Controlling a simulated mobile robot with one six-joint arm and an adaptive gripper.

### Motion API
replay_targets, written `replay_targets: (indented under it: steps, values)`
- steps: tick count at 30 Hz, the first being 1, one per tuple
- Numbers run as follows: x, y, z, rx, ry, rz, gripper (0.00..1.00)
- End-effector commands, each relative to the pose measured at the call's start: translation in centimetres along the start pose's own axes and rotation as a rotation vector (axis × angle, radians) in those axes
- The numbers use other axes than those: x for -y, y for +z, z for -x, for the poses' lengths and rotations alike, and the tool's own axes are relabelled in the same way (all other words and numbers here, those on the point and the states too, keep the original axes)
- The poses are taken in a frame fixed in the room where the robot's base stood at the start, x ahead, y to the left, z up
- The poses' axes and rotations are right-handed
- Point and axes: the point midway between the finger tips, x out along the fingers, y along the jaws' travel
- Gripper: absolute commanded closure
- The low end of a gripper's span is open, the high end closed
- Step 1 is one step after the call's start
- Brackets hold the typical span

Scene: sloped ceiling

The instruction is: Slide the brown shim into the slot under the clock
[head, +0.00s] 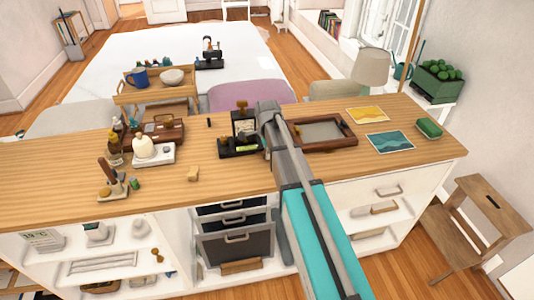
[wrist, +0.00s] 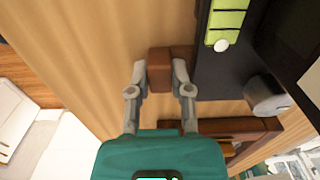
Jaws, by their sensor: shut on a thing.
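My gripper (wrist: 160,72) is shut on a small reddish-brown block, the brown shim (wrist: 160,68), in the wrist view. One finger lies on each side of it, above the wooden counter. A darker brown piece shows just behind the right fingertip; I cannot tell whether it is part of the shim. A black base (wrist: 222,80) with a green strip lies just right of the gripper, apart from the right finger. In the head view my arm hides the gripper and shim. I cannot clearly make out a clock face or the slot.
In the head view the black desk stand (head: 240,146) is beside my arm. A brown framed tray (head: 347,142) lies to the right, with yellow (head: 367,115) and teal (head: 390,141) cards beyond. Counter (head: 235,180) is clear in front.

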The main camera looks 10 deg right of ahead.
Motion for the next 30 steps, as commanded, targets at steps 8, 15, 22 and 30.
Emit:
replay_targets:
  steps: [8, 15, 22, 30]
  values:
    - [0.44, 0.02, 0.0, 0.0, 0.0, 0.0, 0.98]
    - [0.78, 0.04, 0.0, 0.0, 0.0, 0.0, 0.98]
    - [0.88, 0.05, 0.01, 0.0, -0.002, 0.001, 0.42]
    - [0.99, 0.06, 0.01, 0.0, -0.004, 0.001, 0.33]
